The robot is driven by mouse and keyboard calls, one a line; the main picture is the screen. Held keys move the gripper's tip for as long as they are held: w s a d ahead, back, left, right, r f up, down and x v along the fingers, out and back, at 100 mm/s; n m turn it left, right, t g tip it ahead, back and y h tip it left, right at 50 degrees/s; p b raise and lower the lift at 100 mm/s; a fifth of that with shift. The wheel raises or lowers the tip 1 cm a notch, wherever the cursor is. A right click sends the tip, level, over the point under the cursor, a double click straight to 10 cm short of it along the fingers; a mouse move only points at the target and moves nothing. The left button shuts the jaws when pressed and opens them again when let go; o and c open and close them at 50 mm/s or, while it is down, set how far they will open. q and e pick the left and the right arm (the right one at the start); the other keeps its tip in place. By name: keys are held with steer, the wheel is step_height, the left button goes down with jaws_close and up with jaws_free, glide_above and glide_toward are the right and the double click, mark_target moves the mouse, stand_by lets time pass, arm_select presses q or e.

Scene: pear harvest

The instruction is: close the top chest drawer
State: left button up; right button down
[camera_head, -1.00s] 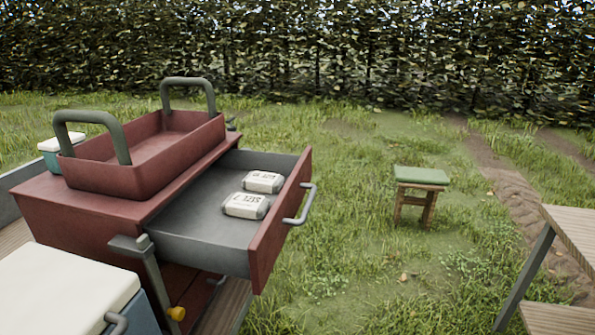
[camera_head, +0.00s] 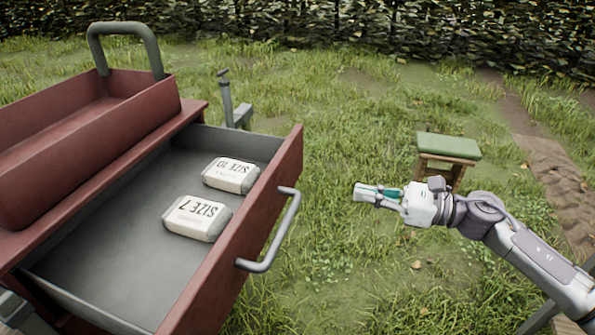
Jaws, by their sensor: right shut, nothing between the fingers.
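The top chest drawer (camera_head: 262,205) is pulled out from the red chest (camera_head: 190,112) on the left. Its red front faces right and bears a grey bar handle (camera_head: 275,240). My right gripper (camera_head: 364,193) is shut and empty, to the right of the drawer front and apart from the handle, pointing left. My left gripper is not in view.
A red tray with a grey handle (camera_head: 125,35) stands on the chest top. A stool with a green seat (camera_head: 448,146) stands on the grass behind my right gripper. Open grass lies between the drawer and the stool. A hedge (camera_head: 400,35) closes the back.

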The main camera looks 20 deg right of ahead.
mark_target(287, 178)
steer(key=p+x, duration=0.4)
steer(key=x, duration=0.9)
steer(key=shift+r, duration=0.2)
steer(key=shift+w+a+f+p, duration=0.1)
steer(key=shift+a+f+p, duration=0.1)
steer(key=shift+p, duration=0.1)
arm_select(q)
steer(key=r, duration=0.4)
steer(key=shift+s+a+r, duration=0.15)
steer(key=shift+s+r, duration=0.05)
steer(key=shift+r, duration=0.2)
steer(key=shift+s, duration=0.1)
arm_select(e)
steer(key=shift+a, duration=0.15)
